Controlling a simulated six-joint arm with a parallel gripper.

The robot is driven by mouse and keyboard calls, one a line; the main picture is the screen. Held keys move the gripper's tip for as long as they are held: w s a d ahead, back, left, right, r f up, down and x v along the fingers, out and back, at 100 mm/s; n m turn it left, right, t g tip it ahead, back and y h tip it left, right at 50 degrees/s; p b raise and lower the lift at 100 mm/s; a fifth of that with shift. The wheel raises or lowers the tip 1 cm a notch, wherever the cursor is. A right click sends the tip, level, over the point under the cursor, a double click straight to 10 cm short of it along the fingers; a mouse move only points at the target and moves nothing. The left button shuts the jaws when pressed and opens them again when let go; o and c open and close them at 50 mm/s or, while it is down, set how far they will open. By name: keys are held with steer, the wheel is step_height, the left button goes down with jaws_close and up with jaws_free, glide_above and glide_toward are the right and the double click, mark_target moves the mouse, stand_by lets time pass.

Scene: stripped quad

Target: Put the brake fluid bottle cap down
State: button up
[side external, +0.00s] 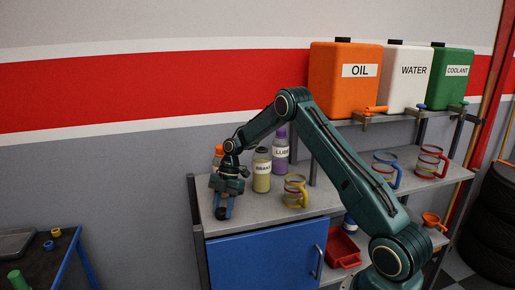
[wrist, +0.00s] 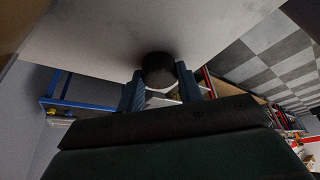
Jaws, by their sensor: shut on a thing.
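The brake fluid bottle (side external: 262,178) is pale yellow with a "BRAKE" label and stands upright on the grey bench top, right of my gripper. My gripper (side external: 222,210) points down over the left front part of the bench top. It is shut on a round black cap, the brake fluid bottle cap (wrist: 158,70), held between the two blue fingers in the wrist view. The cap is low, close to the bench top; I cannot tell whether it touches. My gripper partly hides it in the side view.
A purple "LUBE" bottle (side external: 281,152) and an orange-topped bottle (side external: 218,151) stand behind. A yellow-handled measuring jug (side external: 295,191) stands right of the brake bottle. The bench top (side external: 250,212) is bare between gripper and jug; its front edge is close. A blue cabinet (side external: 265,255) is below.

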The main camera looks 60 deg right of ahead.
steer(key=shift+f, duration=0.15)
steer(key=o, duration=0.9)
steer(key=shift+o, duration=0.2)
steer(key=v, duration=1.2)
